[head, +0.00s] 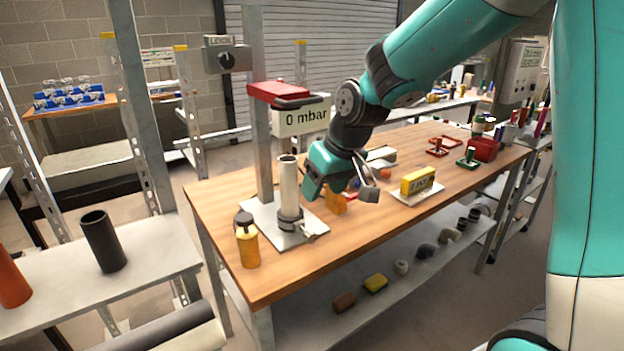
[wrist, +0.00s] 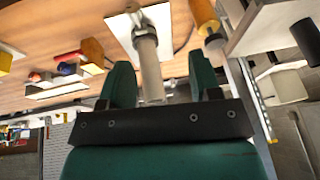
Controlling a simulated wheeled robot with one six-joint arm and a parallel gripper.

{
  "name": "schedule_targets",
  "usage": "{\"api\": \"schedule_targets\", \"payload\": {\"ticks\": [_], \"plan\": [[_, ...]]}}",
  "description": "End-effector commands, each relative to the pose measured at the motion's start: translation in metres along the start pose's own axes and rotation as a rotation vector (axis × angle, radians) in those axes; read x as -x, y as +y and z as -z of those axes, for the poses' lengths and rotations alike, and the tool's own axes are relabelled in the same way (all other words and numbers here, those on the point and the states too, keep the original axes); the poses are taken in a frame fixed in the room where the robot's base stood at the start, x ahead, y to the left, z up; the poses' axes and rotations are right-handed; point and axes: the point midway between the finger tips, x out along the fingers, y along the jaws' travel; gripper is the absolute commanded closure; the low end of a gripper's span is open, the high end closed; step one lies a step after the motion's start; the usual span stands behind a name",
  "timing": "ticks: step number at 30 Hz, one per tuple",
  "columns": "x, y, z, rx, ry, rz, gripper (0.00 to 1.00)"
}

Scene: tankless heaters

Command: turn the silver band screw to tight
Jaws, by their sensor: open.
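A grey upright pipe (head: 288,188) stands on a pale base plate (head: 262,222) at the near left end of the wooden workbench. A band clamp (head: 290,222) circles the pipe low down. A small silver screw part (head: 308,233) sticks out on its right side. My teal gripper (head: 314,182) is beside the pipe's upper part, above the band. In the wrist view, the two fingers of my gripper (wrist: 161,82) are apart with nothing held. The pipe (wrist: 148,60) shows between them in the picture, and the band area (wrist: 137,20) is small and unclear.
A post carries a red press head (head: 278,92) and a "0 mbar" sign (head: 301,117) above the pipe. A yellow-orange bottle (head: 247,246) stands left of the base plate. A yellow gauge block (head: 417,181) lies to the right. The bench front between them is partly clear.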

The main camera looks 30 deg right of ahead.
Motion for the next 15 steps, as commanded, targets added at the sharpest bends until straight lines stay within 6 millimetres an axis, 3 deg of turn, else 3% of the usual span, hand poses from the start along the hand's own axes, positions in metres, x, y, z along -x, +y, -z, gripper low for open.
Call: {"api": "schedule_targets", "payload": {"ticks": [9,15], "plan": [[0.04,-0.051,-0.022,0.077,-0.042,0.076,0.42],[0.056,-0.072,-0.036,0.113,-0.065,0.109,0.42]]}}
